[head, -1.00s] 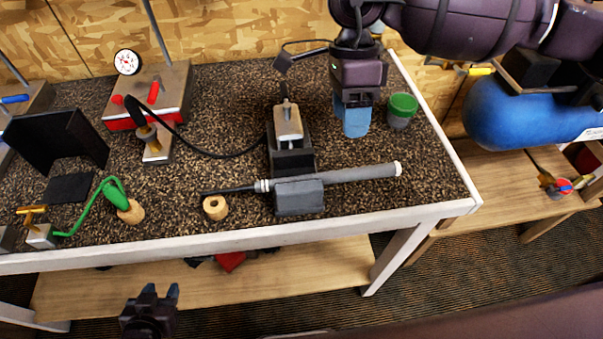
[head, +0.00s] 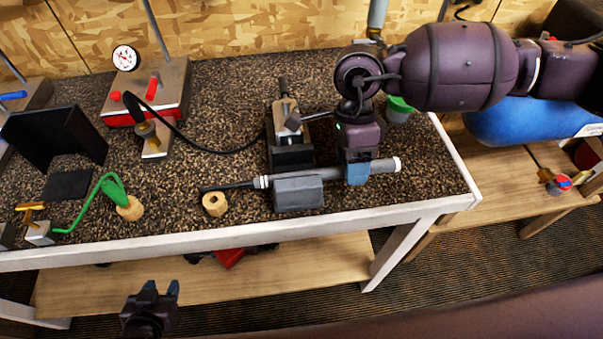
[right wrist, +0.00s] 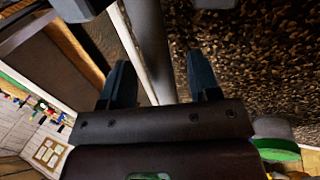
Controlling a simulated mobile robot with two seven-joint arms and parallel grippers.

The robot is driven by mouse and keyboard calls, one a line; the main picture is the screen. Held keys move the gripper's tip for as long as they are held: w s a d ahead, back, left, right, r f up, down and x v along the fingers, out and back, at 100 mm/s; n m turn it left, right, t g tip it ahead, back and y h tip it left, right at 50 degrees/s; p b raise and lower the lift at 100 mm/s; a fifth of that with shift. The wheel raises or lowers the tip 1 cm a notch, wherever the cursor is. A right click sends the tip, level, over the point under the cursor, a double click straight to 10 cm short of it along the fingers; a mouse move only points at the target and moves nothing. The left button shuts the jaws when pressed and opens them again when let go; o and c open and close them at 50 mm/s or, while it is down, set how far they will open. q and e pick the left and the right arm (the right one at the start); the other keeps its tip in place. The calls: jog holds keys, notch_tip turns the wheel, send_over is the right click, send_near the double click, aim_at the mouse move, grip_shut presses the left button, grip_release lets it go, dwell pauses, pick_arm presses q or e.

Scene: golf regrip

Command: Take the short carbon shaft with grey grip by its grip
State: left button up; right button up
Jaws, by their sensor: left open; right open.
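The short carbon shaft with grey grip lies across a grey block (head: 298,194) near the table's front edge. Its dark shaft (head: 228,187) points left and its grey grip (head: 335,174) points right, ending in a pale cap (head: 396,164). My right gripper (head: 358,174) is at the grip, right of the block. In the right wrist view, the grey grip (right wrist: 150,45) runs between the two open fingers of my right gripper (right wrist: 163,82); whether they touch it is unclear. My left gripper (head: 151,291) is open and empty, in front of the table, low in the head view.
A clamp fixture (head: 289,150) stands behind the grey block. A cork-coloured ring (head: 214,204) lies beside the shaft's left part. A green-lidded jar (head: 399,109) stands behind my right gripper. A green bent tool (head: 92,200) lies at the left.

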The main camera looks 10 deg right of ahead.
grip_shut()
dwell(0.3)
